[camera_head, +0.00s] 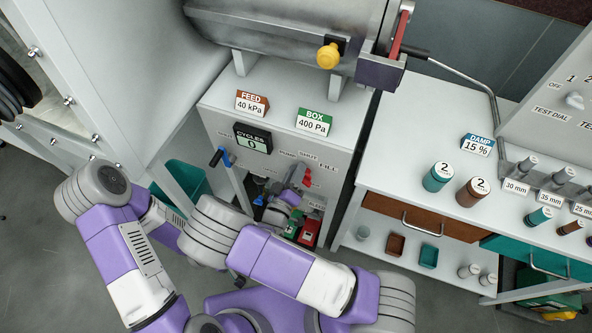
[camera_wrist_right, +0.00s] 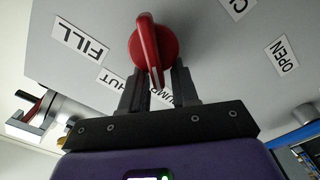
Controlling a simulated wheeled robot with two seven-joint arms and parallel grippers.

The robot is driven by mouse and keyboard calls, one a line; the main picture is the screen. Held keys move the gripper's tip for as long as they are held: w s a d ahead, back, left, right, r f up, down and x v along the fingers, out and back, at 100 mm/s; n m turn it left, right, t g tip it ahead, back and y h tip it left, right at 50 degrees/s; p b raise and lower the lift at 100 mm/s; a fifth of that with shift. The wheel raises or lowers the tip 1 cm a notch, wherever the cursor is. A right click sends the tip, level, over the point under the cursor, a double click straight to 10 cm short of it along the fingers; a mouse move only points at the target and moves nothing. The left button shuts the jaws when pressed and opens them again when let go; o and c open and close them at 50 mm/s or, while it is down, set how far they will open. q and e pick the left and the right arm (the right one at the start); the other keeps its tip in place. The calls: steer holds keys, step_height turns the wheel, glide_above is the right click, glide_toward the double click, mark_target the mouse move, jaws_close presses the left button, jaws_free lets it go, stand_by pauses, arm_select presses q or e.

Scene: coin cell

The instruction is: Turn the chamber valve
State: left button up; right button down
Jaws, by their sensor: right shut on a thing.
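The chamber valve is a red knob with a raised ridge (camera_wrist_right: 146,45) on the grey cabinet front. It also shows as a small red shape in the head view (camera_head: 307,177). FILL, SHUT and PUMP labels surround it; its ridge points down in the wrist view, its lower end near the partly hidden PUMP label (camera_wrist_right: 160,96). My right gripper (camera_wrist_right: 157,82) is shut on the ridge, one dark finger on each side. In the head view my right gripper (camera_head: 293,188) is small and partly hidden at the cabinet front.
A blue-handled lever (camera_head: 220,157) sits left of the knob on the cabinet front. FEED (camera_head: 252,103) and BOX (camera_head: 314,121) displays stand on top, reading 40 kPa and 400 Pa. Red and green items (camera_head: 309,233) lie below. A white bench (camera_head: 400,165) stands to the right.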

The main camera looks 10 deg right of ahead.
steer(key=shift+s+d+f, duration=0.2)
steer(key=shift+s+f, duration=0.05)
steer(key=shift+f, duration=0.1)
steer(key=c, duration=0.8)
jaws_free()
steer(key=shift+c, duration=0.2)
steer(key=shift+o, duration=0.3)
steer(key=shift+r, duration=0.15)
steer(key=shift+w, duration=0.1)
steer(key=shift+a, duration=0.15)
steer(key=p+v, duration=0.1)
steer(key=v, duration=0.6)
steer(key=shift+s, duration=0.25)
